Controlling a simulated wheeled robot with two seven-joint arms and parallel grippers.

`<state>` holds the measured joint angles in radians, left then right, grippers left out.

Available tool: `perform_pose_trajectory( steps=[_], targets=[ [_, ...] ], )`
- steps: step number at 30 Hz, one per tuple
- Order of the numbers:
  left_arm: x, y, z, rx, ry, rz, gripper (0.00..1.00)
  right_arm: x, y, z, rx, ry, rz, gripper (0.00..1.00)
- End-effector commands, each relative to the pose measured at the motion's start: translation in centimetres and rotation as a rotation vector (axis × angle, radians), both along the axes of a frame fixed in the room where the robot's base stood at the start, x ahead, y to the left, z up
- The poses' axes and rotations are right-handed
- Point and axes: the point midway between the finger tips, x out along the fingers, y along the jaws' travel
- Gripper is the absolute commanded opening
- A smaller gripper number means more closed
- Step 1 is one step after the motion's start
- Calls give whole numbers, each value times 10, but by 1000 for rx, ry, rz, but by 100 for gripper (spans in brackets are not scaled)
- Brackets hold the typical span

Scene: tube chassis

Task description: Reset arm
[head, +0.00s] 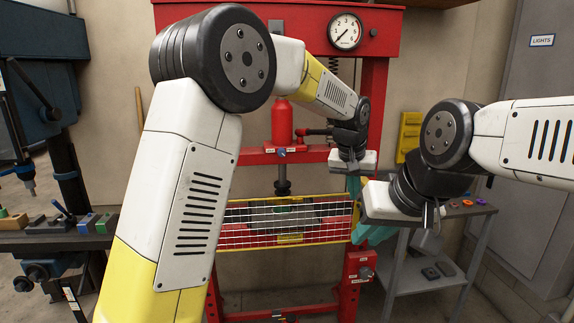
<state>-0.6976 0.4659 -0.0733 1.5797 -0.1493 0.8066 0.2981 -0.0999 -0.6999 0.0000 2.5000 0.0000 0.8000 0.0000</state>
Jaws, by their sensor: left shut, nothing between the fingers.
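My left arm rises from the lower left and bends over toward the press. Its gripper (353,172) is shut and empty, in front of the press's right side above the mesh guard. My right arm comes in from the right edge. I see nothing held in either gripper.
A red press (375,100) with a round gauge (345,31) stands ahead. Its yellow-framed mesh guard (250,229) spans the front. A grey side table (400,273) stands at right, a grey cabinet (540,225) beyond. A workbench (50,242) with small blocks is at left.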

Motion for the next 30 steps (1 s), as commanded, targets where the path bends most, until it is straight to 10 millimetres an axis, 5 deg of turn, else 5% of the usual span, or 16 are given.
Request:
perform_pose_trajectory(
  steps=[8,15,24,30],
  targets=[
    [-48,142,63,-72,-23,112,0,0,0,0,0,0,0,19],
    [-129,245,80,-114,-66,205,0,0,0,0,0,0,0,19],
    [-230,313,60,-133,-128,305,0,0,0,0,0,0,0,19],
    [-256,323,46,-131,-145,331,0,0,0,0,0,0,0,19]
  ],
)
